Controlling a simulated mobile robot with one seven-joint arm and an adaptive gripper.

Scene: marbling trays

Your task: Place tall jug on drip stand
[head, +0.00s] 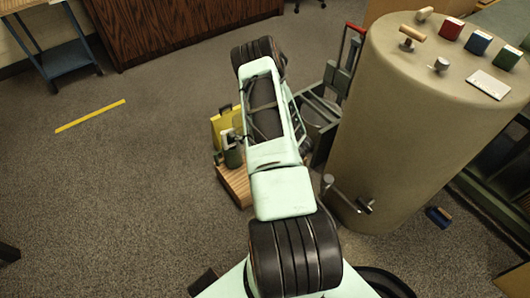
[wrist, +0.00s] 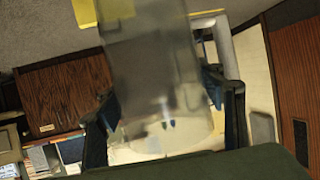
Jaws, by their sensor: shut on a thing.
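In the wrist view my gripper (wrist: 160,95) has its two dark fingers with blue pads on either side of a tall, grey, see-through vessel, the tall jug (wrist: 150,60). It is shut on the jug, which is blurred and runs up past the top edge of the view. A pale grey bar, perhaps its handle, shows at its right. I cannot pick out the drip stand with certainty in either view.
In the head view a large beige drum (head: 385,120) with small coloured blocks on top stands close right of my arm. Carpet at left is clear around a yellow strip (head: 90,116).

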